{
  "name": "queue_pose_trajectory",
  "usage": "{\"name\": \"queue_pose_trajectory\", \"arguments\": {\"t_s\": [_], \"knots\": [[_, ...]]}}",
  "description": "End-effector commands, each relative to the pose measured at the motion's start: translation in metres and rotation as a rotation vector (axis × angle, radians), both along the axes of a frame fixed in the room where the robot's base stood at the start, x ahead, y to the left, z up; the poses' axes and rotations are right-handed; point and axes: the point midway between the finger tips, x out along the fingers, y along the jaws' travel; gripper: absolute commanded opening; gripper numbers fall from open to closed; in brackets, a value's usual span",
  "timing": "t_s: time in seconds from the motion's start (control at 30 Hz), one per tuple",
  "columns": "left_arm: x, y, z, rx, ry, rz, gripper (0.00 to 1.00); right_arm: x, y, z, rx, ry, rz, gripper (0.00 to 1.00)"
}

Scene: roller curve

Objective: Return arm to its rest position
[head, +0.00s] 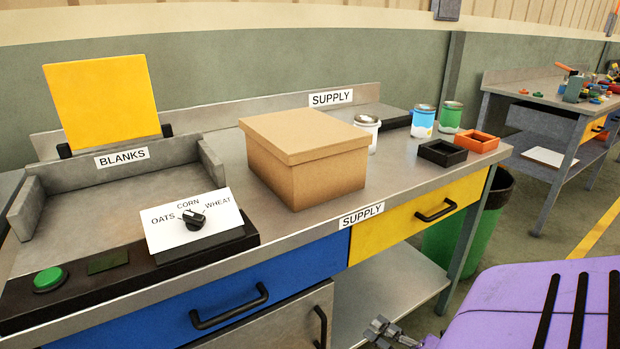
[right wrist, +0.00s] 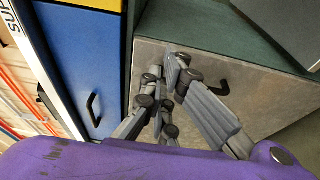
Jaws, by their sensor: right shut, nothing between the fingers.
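My right gripper (head: 384,333) shows at the bottom of the head view, low in front of the workbench (head: 225,150) and below its top. In the right wrist view my right gripper (right wrist: 170,75) is shut, with nothing between its fingers. There it shows in front of the grey cabinet door (right wrist: 232,60) with a black handle. Whether the fingertips touch the door I cannot tell. The purple body of my right arm fills the lower right of the head view. My left gripper is not in view.
A cardboard box (head: 305,160), a dial panel (head: 195,220), cans and two small trays stand on the bench. The blue drawer (head: 290,272) and yellow drawer (head: 400,223) are shut. A green bin (head: 465,235) stands under the bench's right end. Open floor lies right.

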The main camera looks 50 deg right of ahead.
Motion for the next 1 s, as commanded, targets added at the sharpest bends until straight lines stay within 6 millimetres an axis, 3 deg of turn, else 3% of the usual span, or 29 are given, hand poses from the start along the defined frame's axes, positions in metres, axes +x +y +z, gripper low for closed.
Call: {"name": "queue_pose_trajectory", "arguments": {"t_s": [0.2,0.37,0.47,0.63,0.8,0.9,1.0], "knots": [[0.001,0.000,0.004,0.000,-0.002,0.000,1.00,-0.002,0.003,0.000,0.017,0.010,-0.004,0.00],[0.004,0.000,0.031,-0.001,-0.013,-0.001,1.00,-0.022,0.028,0.000,0.192,0.117,-0.061,0.00],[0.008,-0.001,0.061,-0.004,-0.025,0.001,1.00,-0.046,0.063,0.001,0.398,0.233,-0.137,0.00],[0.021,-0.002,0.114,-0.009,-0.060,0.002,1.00,-0.091,0.139,0.015,0.790,0.421,-0.306,0.00],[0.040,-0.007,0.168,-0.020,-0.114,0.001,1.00,-0.120,0.222,0.055,1.148,0.551,-0.466,0.00],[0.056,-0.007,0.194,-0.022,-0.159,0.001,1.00,-0.128,0.262,0.079,1.306,0.599,-0.533,0.00],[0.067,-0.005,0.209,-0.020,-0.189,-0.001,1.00,-0.135,0.289,0.094,1.407,0.632,-0.578,0.00]]}}
